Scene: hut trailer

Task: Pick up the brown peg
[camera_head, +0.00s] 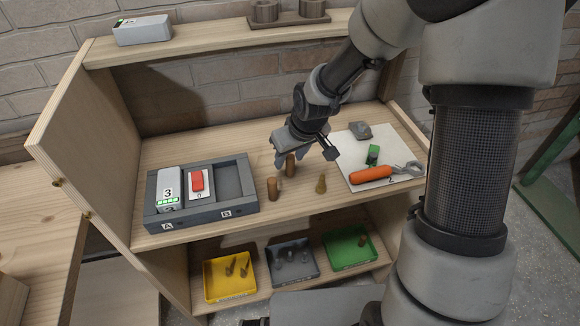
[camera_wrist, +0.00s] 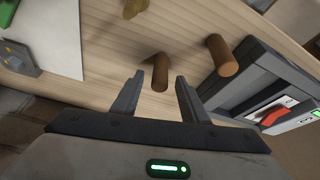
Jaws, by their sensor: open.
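Two brown pegs stand upright on the wooden bench top. One brown peg (camera_head: 290,165) is right at my gripper (camera_head: 290,157); in the wrist view this peg (camera_wrist: 160,72) appears between and just ahead of the two fingertips (camera_wrist: 160,84). The other brown peg (camera_head: 273,189) stands nearer the bench's front edge, by the grey dock; it also shows in the wrist view (camera_wrist: 222,57), to the right of the fingers. My gripper is open, with nothing held. I cannot tell whether a finger touches the nearer peg.
A brass-coloured peg (camera_head: 321,185) stands to the right. The grey dock (camera_head: 215,213) holds a white block (camera_head: 168,190) and a red switch (camera_head: 196,180). Coloured trays sit below.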

